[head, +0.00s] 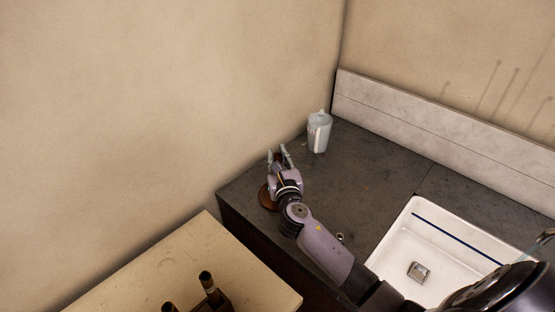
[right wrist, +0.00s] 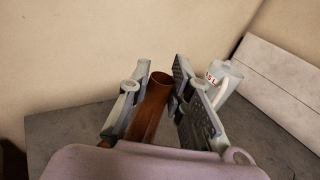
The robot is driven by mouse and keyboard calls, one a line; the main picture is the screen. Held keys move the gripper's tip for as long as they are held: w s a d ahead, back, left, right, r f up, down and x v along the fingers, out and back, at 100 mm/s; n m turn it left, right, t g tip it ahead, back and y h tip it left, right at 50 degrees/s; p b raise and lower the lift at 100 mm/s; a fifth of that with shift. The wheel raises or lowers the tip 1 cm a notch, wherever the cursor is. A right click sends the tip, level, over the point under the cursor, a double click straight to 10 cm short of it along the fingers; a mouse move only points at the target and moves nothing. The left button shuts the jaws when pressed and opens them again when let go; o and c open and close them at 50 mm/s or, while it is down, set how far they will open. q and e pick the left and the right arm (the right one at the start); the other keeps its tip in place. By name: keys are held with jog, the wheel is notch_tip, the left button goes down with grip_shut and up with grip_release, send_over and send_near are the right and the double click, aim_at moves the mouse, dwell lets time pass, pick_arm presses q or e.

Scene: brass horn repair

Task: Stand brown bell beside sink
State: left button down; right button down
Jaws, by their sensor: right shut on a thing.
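The brown bell (head: 267,198) is at the left end of the dark counter, left of the white sink (head: 391,246). Its wide flared end is low, at the counter top, and mostly hidden by my right gripper (head: 277,156). Whether it fully rests there I cannot tell. In the right wrist view the bell's narrow brown tube (right wrist: 150,103) rises between the two fingers, slightly tilted in the picture. My right gripper is shut on this tube. My left gripper is in neither view.
A pale jug (head: 319,133) stands behind the gripper near the wall corner. A cream table (head: 190,255) with dark-handled tools stands at front left. The counter behind the sink is clear.

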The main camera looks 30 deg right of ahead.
jog(key=shift+f, duration=0.1)
jog(key=shift+f, duration=0.2)
jog(key=c, duration=1.5)
grip_release()
jog(key=shift+o, duration=0.2)
jog(key=shift+r, duration=0.3)
jog(key=b+v, duration=0.2)
jog(key=v, duration=1)
jog(key=shift+s+f, duration=0.1)
